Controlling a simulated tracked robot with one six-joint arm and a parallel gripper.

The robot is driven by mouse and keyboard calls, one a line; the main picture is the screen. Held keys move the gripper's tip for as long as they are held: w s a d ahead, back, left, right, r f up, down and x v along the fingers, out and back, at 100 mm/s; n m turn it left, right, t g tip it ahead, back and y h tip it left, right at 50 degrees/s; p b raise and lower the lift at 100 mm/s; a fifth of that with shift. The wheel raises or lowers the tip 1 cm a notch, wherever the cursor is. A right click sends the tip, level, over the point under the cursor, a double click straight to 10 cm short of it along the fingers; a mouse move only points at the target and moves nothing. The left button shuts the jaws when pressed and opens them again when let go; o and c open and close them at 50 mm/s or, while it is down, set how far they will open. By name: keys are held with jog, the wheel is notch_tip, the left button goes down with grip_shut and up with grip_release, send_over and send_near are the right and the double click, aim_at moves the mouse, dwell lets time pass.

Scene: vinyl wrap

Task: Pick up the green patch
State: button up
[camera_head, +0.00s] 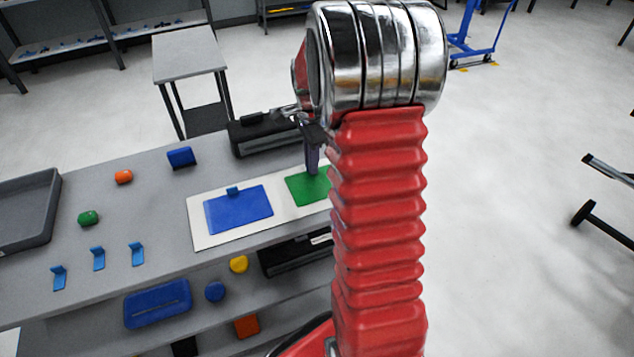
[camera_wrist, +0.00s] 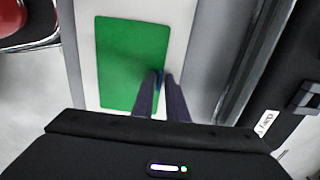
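The green patch (camera_wrist: 125,62) lies on a white sheet (camera_wrist: 88,85), with its right part next to my fingers in the wrist view. In the head view the patch (camera_head: 307,188) is partly hidden by my arm. My gripper (camera_wrist: 161,76) points down at the patch's right edge, its two dark fingers close together. A small blue tab (camera_wrist: 160,79) shows in the narrow gap between the fingertips. I cannot tell whether the fingers press on it or stand just beside it. In the head view my gripper (camera_head: 313,172) reaches down to the patch's far edge.
A blue patch (camera_head: 239,209) with a blue tab (camera_head: 232,191) lies left of the green one. A black case (camera_head: 262,136) stands just behind the sheet. A grey tray (camera_head: 50,218), small coloured blocks and several blue hooks are further left on the grey table.

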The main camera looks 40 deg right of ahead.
grip_shut()
notch_tip(320, 180, up, 10)
dwell(0.8)
jog(key=shift+a, duration=0.1)
dwell(0.4)
